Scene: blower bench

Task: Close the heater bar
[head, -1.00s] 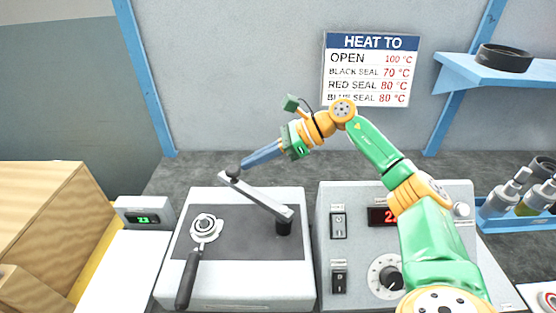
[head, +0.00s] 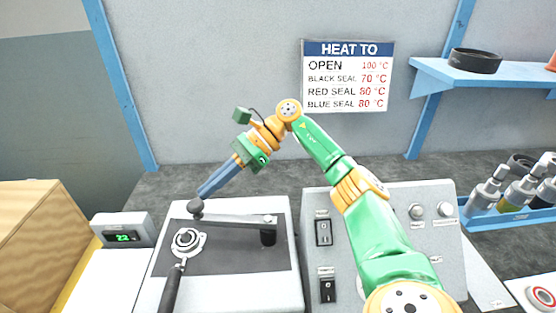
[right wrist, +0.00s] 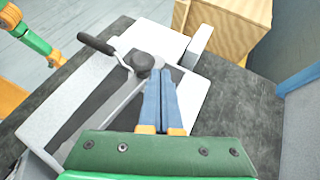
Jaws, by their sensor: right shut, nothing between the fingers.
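My left gripper is not in view.
The control panel (head: 325,270) with switches stands right of the heater unit, partly behind my right arm. A small green display (head: 122,235) and a wooden box (head: 35,235) are at the left. A blue shelf (head: 490,75) and a bottle rack (head: 515,215) are at the right.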

